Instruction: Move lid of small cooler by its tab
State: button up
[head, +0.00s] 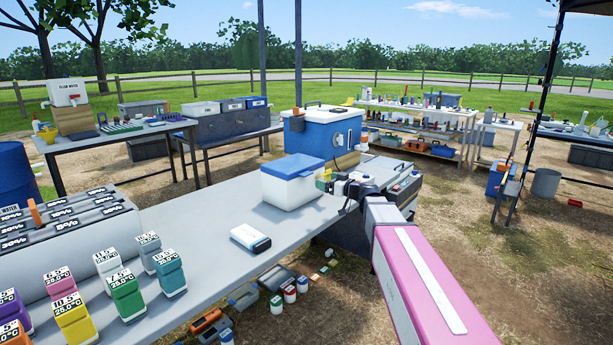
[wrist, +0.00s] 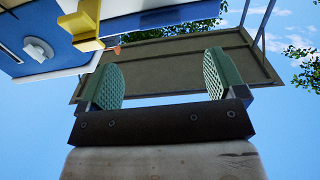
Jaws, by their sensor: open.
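The small cooler (head: 291,193) is a white box standing on the long grey table. Its blue lid (head: 291,166) sits on top and looks closed. My gripper (head: 327,181) is just right of this cooler, at the end of my pink arm; I cannot tell whether it touches. In the wrist view my gripper (wrist: 161,75) has two green textured fingers wide apart, with nothing between them. A yellow piece (wrist: 83,25) shows left of the fingers against a blue and white body (wrist: 38,45); I cannot tell whether it is the lid's tab.
A larger blue cooler (head: 321,136) with a white top stands behind the small one. A white and dark device (head: 250,238) lies on the grey table (head: 215,235). Colored bottles (head: 125,295) stand at front left. The tabletop between them is mostly clear.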

send_near(296, 166)
jog(key=shift+w+a+f, duration=0.8)
jog(key=shift+a+f, duration=0.2)
